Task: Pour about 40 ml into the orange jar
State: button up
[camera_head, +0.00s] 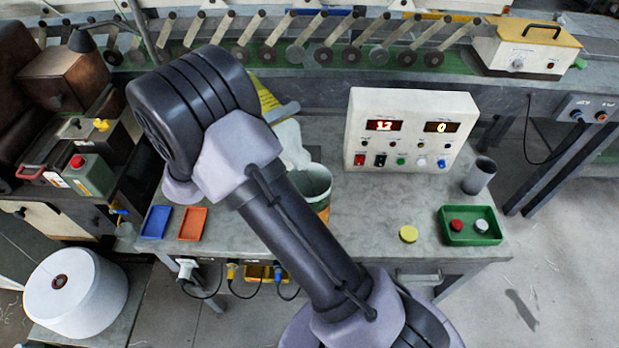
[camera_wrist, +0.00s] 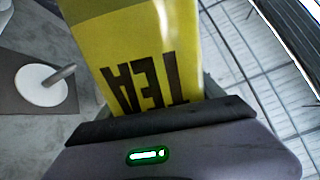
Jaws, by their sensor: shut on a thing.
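My gripper (camera_wrist: 160,122) is shut on a yellow carton (camera_wrist: 135,45) in the wrist view. Dark upside-down letters reading TEA show on its face. In the head view only a yellow corner of the carton (camera_head: 266,98) shows beside my arm, above the back of the bench, and it looks tilted. An open jar (camera_head: 323,212) with an orange lower part and a pale rim stands upright on the bench, partly hidden by my arm. The carton is apart from it, up and to the left in the picture. I cannot tell what is inside the jar.
A white panel box (camera_head: 411,128) with red displays stands behind the jar. A grey cup (camera_head: 479,176), a green tray (camera_head: 470,238) and a yellow disc (camera_head: 408,233) are on the right. Blue (camera_head: 156,222) and orange (camera_head: 193,224) trays lie left.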

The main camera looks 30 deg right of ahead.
jog(key=shift+r, duration=0.1)
dwell(0.5)
jog(key=n+p, duration=0.2)
jog(key=p, duration=0.2)
jog(key=shift+w, duration=0.2)
jog(key=shift+w+a+f+n, duration=0.1)
jog(key=shift+w+f+n, duration=0.15)
jog(key=shift+f+n, duration=0.2)
jog(key=shift+s+r+n+p, duration=0.2)
jog(key=shift+r+n+p, duration=0.05)
jog(key=shift+p, duration=0.35)
jog(key=shift+f, duration=0.15)
dwell(0.4)
